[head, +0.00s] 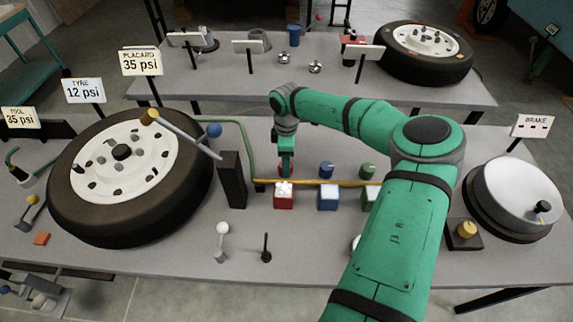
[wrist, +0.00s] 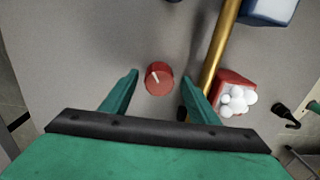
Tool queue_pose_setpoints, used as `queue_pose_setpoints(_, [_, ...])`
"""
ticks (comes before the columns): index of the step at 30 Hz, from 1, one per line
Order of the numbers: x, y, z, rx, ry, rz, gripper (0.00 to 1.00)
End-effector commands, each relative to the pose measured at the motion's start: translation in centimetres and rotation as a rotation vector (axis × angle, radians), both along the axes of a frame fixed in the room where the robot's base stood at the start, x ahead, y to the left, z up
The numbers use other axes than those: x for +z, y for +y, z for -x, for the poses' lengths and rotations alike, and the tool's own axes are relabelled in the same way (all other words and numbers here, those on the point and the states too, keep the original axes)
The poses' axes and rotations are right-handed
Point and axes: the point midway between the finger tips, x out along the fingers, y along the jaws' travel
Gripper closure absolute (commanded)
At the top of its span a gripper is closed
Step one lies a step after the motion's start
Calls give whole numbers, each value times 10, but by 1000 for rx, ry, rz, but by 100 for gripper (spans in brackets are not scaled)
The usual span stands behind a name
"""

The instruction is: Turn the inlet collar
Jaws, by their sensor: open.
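No part is labelled as the inlet collar, so I cannot tell for certain which one it is. In the wrist view, a red round knob (wrist: 159,78) with a pale pointer line lies between the two green fingers of my gripper (wrist: 160,83). The fingers are open, with gaps on both sides of the knob. In the head view, my gripper (head: 286,168) points down behind the red block (head: 284,200), and its fingers mostly hide the red knob. A brass pipe (head: 310,182) runs just in front of the gripper; it also passes close to the right finger in the wrist view (wrist: 217,62).
A blue knob (head: 326,169) and a green knob (head: 367,171) stand to the right, behind a blue block (head: 328,197) and a partly hidden green block. A dark post (head: 232,180) and a tyre (head: 187,178) are left. A brake drum (head: 515,193) is right.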

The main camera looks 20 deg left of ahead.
Motion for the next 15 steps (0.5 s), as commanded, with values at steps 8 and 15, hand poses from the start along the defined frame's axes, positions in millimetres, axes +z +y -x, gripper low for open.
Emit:
queue_pose_setpoints(8, [-18,0,1,1,1,0,45])
queue_pose_setpoints(15, [-18,0,1,1,0,0,45])
